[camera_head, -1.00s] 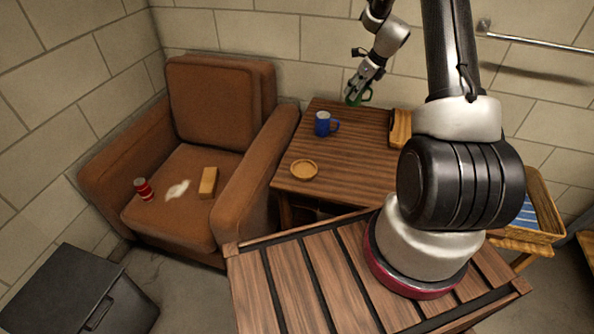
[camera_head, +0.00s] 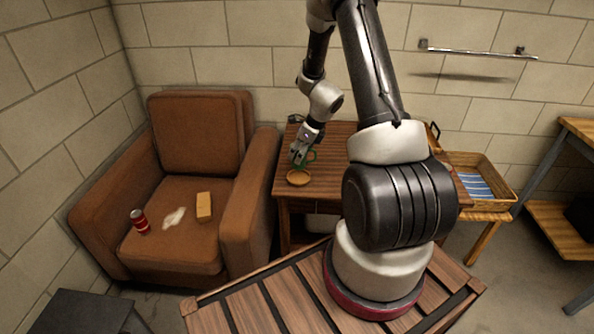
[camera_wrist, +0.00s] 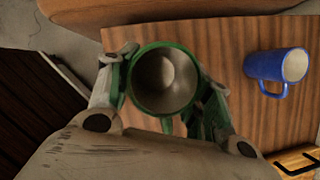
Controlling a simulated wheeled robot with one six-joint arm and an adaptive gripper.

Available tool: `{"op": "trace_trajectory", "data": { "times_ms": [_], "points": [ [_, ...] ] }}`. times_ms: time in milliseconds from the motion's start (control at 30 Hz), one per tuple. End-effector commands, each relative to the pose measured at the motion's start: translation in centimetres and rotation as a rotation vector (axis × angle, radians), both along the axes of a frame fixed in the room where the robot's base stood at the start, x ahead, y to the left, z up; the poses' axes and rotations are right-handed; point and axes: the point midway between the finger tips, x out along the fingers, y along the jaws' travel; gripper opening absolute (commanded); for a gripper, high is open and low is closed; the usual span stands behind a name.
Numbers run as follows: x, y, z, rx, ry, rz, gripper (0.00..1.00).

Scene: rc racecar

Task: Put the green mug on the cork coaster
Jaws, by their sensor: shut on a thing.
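My gripper (camera_head: 301,158) is shut on the green mug (camera_head: 311,156), with one finger on each side of it. The wrist view looks down into the mug (camera_wrist: 165,80), which is empty, with a grey inside and a green rim. In the head view the mug is just above the round cork coaster (camera_head: 299,179), near the left front edge of the wooden table (camera_head: 329,183). I cannot tell whether mug and coaster touch. The coaster does not show in the wrist view, where mug and gripper cover part of the table.
A wooden item with a black handle (camera_wrist: 297,161) is at the lower right. A brown armchair (camera_head: 196,150) adjoins the table.

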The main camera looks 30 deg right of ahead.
Motion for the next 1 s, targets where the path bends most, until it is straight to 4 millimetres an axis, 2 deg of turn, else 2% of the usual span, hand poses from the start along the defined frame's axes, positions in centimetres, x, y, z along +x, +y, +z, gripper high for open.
{"op": "trace_trajectory", "data": {
  "times_ms": [400,800,833,933,1000],
  "points": [
    [0.0,-0.1,-5.3,0.000,0.000,-0.002,0.19],
    [0.0,-0.1,-5.9,0.000,0.000,-0.001,0.19],
    [0.0,-0.1,-5.9,0.000,0.000,-0.001,0.54],
    [0.0,-0.1,-5.9,0.000,0.000,-0.001,0.72],
    [0.0,-0.1,-5.9,0.000,0.000,-0.001,0.72]
  ]
}}
